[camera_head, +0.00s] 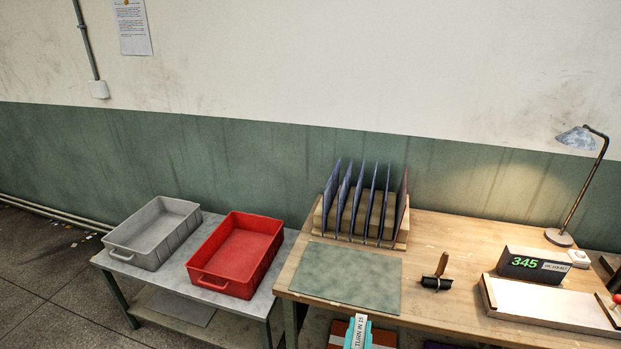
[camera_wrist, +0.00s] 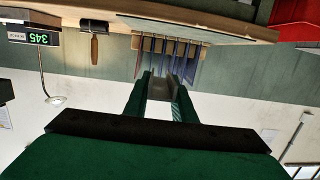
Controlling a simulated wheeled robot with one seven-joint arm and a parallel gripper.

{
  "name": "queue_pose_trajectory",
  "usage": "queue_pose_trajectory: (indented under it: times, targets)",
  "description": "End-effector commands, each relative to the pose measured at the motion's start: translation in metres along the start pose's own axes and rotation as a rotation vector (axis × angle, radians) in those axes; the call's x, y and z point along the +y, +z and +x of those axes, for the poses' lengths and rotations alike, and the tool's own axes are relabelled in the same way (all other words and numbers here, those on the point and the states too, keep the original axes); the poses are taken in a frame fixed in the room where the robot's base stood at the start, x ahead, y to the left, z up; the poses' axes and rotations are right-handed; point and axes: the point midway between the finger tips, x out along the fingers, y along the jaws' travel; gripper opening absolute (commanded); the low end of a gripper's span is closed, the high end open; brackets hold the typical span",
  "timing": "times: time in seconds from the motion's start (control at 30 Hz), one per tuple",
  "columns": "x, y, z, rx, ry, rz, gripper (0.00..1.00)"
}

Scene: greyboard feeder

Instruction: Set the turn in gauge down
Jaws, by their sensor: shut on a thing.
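In the head view the turn in gauge (camera_head: 360,328) is a pale strip with a label reading "TURN IN 15", at the bottom edge, in front of the wooden bench. Teal parts flank it, and its lower part is cut off by the frame. My gripper (camera_wrist: 161,82) shows in the wrist view as two dark green fingers shut on a grey piece of the gauge. It holds the gauge apart from the bench top, as far as I can see. A grey-green mat (camera_head: 347,276) lies flat and bare on the bench's left part.
A rack of blue dividers (camera_head: 365,205) stands behind the mat. A wooden-handled roller tool (camera_head: 437,275) lies to its right, then a display reading 345 (camera_head: 524,263), a white-topped tray (camera_head: 550,305) and a lamp (camera_head: 558,237). Red (camera_head: 240,254) and grey (camera_head: 151,233) bins stand on the left table.

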Motion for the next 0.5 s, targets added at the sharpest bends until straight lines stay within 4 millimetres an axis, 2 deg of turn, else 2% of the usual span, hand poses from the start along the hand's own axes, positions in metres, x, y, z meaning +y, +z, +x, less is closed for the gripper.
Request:
queue_pose_trajectory:
  times: [0.27,0.37,0.5]
  targets:
    - [-0.023,0.068,0.012,-0.005,-0.042,-0.011,0.0]
    - [-0.036,0.104,0.013,-0.007,-0.07,-0.018,0.0]
    - [-0.062,0.169,0.005,-0.007,-0.128,-0.028,0.0]
